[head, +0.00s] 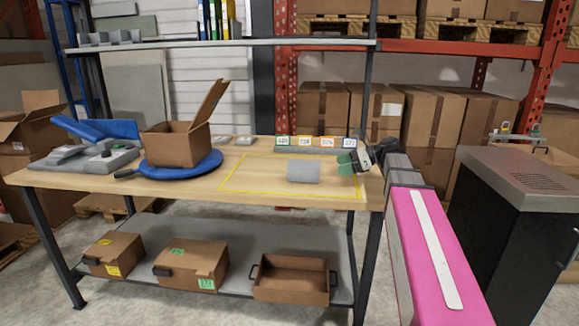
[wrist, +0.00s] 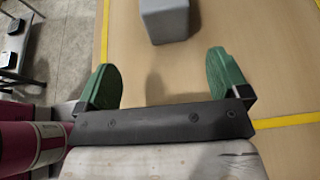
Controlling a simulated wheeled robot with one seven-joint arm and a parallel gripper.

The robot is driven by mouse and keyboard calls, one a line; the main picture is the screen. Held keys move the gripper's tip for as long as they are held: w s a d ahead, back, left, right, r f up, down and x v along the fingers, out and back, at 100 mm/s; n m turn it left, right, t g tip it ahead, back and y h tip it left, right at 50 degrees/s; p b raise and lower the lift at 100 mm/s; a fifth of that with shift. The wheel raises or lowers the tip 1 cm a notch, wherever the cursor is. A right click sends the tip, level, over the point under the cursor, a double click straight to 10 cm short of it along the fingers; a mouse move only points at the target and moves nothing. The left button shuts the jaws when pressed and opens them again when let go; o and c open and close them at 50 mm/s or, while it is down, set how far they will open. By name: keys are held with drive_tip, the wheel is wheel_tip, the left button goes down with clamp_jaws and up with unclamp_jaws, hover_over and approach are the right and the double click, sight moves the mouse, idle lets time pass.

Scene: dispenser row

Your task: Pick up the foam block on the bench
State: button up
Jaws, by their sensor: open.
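The foam block (head: 303,172) is a grey block lying on the wooden bench (head: 110,179), inside a yellow taped outline. In the wrist view the block (wrist: 165,20) is at the top, ahead of and between the fingers, apart from them. My gripper (head: 347,162) is at the right end of the bench, to the right of the block. Its two green fingers are spread in the wrist view (wrist: 168,80), with nothing between them. The block's far end is cut off in the wrist view.
An open cardboard box (head: 178,148) stands on a blue round turntable (head: 206,168) on the left. Labelled dispensers (head: 318,142) stand along the back. A shelf board (head: 220,43) runs above. A dark cabinet (head: 530,230) stands on the right. Bare bench surrounds the block.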

sight(314, 173)
drive_tip(key=shift+w+a+f, duration=0.1)
drive_tip(key=shift+w+a, duration=0.3)
drive_tip(key=shift+a, duration=0.3)
drive_tip(key=x, duration=0.5)
drive_tip(key=shift+f+x, duration=0.1)
drive_tip(key=shift+x, duration=1.2)
drive_tip(key=shift+f+x, duration=0.15)
drive_tip(key=shift+x, duration=1.1)
drive_tip(key=shift+d, duration=0.1)
drive_tip(key=c, duration=1)
